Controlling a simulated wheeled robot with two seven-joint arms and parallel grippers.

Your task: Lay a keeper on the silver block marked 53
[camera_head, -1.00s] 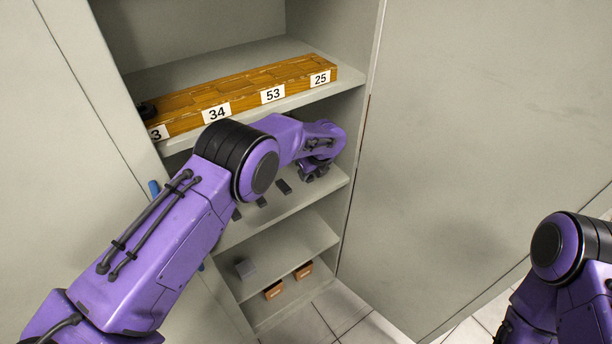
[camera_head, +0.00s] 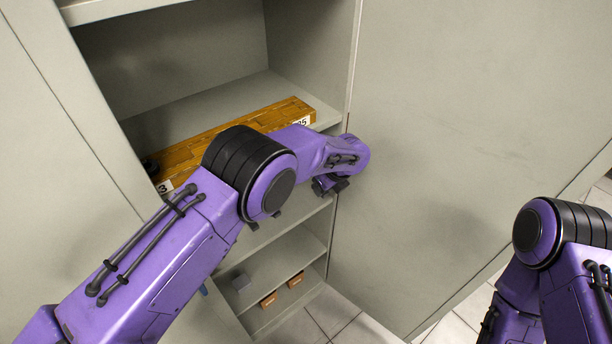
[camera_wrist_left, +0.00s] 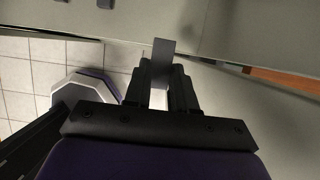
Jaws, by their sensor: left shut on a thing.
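My left gripper (camera_head: 330,186) is outside the shelf front, at the right side of the cabinet opening. In the left wrist view the left gripper (camera_wrist_left: 162,78) is shut on a dark flat keeper (camera_wrist_left: 163,50), which sticks out past the fingertips. A row of wood-look blocks (camera_head: 245,124) lies on the upper shelf. Labels 3 and 25 show at its ends, the 25 partly covered. The block marked 53 has its label hidden behind my left arm, and no silver block shows in that row. My right arm is at the lower right, its gripper out of view.
Free shelf surface (camera_head: 190,112) lies behind the row.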

